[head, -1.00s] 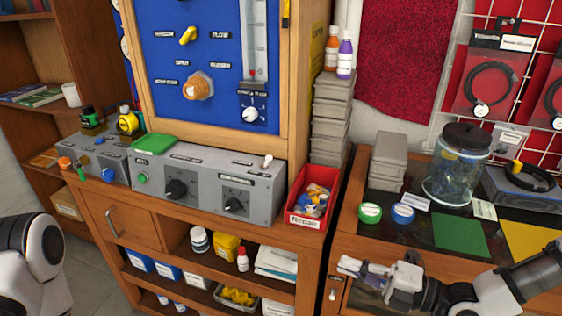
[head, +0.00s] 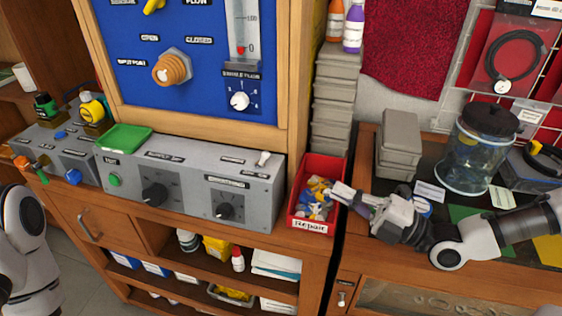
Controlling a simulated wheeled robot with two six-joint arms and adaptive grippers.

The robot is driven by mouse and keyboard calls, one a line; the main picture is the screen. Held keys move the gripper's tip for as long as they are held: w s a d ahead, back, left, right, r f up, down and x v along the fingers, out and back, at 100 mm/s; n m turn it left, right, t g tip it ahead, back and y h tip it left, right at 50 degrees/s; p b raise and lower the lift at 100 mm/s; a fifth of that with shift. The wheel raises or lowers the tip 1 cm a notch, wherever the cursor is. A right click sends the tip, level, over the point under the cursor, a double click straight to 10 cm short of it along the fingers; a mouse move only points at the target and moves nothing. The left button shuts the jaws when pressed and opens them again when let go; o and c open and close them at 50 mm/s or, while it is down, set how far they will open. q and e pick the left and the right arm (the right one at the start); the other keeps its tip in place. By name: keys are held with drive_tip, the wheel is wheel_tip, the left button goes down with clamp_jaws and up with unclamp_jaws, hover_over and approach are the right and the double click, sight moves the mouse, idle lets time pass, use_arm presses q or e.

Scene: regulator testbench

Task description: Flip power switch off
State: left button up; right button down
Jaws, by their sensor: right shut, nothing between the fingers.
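The power switch (head: 263,158) is a small white toggle on the top right of the grey control box (head: 245,180), near its back right corner. Its lever stands up and leans slightly; I cannot tell its on or off position. My right gripper (head: 336,190) is shut and empty. Its fingertips are at the right edge of the red Repair bin, to the right of the switch and apart from it. My left arm shows at the left edge, but its gripper is out of view.
The red Repair bin (head: 309,226) with small parts stands between the control box and my right gripper. A stack of grey boxes (head: 334,104) rises behind it. A green tray (head: 125,137) lies on the box's left end. A glass jar (head: 466,165) stands at right.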

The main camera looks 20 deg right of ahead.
drive_tip(key=a+b, duration=0.1)
drive_tip(key=b, duration=0.1)
approach(260, 165)
drive_tip(key=w+a+r, duration=0.3)
drive_tip(key=w+r, duration=0.1)
drive_tip(key=shift+w+a, duration=0.1)
drive_tip(key=shift+w, duration=0.15)
idle(0.4)
